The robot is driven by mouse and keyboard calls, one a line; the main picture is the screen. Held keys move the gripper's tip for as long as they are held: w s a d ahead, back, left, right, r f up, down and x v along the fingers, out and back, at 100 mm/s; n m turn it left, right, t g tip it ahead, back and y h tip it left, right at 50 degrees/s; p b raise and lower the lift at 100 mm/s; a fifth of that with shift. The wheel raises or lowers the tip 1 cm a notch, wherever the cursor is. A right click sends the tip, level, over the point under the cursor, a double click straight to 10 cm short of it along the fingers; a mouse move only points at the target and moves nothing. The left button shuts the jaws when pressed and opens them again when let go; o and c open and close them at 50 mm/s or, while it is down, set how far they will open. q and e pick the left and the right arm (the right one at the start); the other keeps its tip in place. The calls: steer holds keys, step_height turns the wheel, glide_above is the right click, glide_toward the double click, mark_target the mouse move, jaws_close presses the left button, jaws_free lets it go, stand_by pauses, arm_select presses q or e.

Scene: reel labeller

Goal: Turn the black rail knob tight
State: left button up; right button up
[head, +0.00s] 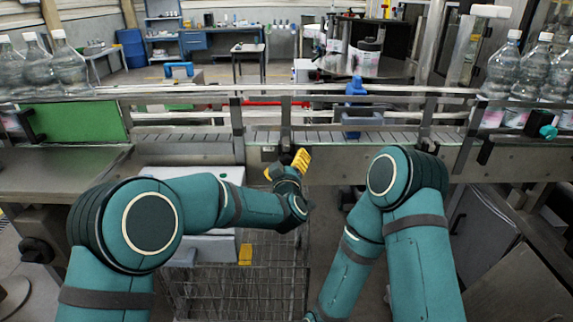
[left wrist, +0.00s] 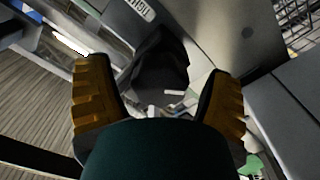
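The black rail knob (left wrist: 158,75) shows in the left wrist view, in front of a grey metal plate with a label whose readable letters look like TIGHT (left wrist: 140,9). My left gripper (left wrist: 157,68) is open, with one yellow finger on each side of the knob and a visible gap on both sides. In the head view my left gripper (head: 286,165) is at the front side of the conveyor rail, and I cannot clearly pick out the knob there. My right arm hangs down to the bottom edge, and its gripper is out of view.
The conveyor (head: 190,137) with metal guide rails crosses the head view. Clear bottles (head: 68,68) stand at far left and more bottles (head: 503,68) at far right. A wire cart (head: 240,285) stands below my left forearm. A green panel (head: 75,122) is at left.

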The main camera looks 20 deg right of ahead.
arm_select(q)
steer(key=shift+s, duration=0.1)
steer(key=v, duration=1.2)
